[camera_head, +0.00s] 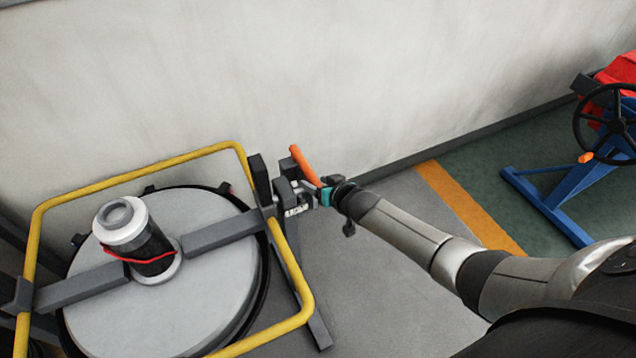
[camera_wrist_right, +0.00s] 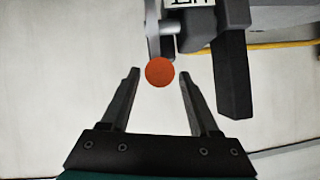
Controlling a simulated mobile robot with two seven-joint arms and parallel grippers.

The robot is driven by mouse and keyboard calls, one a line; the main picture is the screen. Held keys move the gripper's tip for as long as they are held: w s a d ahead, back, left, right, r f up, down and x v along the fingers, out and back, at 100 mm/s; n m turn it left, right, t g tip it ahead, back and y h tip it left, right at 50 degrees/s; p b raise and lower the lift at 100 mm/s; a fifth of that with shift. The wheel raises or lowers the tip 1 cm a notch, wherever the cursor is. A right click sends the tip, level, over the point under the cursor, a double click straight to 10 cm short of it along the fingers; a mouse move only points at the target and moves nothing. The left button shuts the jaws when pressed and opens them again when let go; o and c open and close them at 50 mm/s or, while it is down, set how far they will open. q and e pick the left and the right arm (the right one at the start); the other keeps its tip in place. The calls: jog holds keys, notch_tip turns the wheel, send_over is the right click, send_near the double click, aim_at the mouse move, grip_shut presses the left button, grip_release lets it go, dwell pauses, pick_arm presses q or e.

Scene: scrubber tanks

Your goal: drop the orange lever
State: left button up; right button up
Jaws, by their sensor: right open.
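The orange lever (camera_head: 305,165) is tilted up and to the left beside a grey bracket at the right end of the tank's crossbar. In the right wrist view its round orange end (camera_wrist_right: 160,71) faces the camera, near the fingertips and between them in the picture. My right gripper (camera_wrist_right: 157,78) is open. In the head view my right arm reaches in from the right, and its gripper (camera_head: 318,192) is at the lever's lower part, with its fingers hard to make out. I cannot tell whether the fingers touch the lever. My left gripper is not in view.
A round grey tank lid (camera_head: 200,300) with a white-topped black cylinder (camera_head: 122,222) stands at the left, inside a yellow rail (camera_head: 130,177). The wall (camera_head: 300,70) is close behind. A blue stand (camera_head: 565,200) with a black handwheel (camera_head: 604,122) is at the right.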

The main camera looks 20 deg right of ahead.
jog(key=shift+s, duration=0.1)
jog(key=p+v, duration=0.6)
jog(key=v, duration=0.9)
jog(key=s+f+g+h+b, duration=0.1)
jog(key=s+f+g+b, duration=0.1)
jog(key=s+f, duration=0.7)
jog(key=s+f+g+h+b, duration=0.1)
jog(key=s+f+g, duration=0.3)
jog(key=f, duration=0.9)
jog(key=s+a+f+n+g+b, duration=0.1)
jog(key=s+f, duration=0.5)
jog(key=s, duration=0.6)
jog(key=s+a+f+n+g+b, duration=0.2)
jog(key=s+f, duration=0.5)
jog(key=s, duration=0.4)
jog(key=a+g, duration=0.1)
jog(key=a, duration=0.1)
jog(key=shift+s+a+f+n+g, duration=0.3)
jog(key=shift+s+a, duration=0.05)
jog(key=shift+a, duration=0.05)
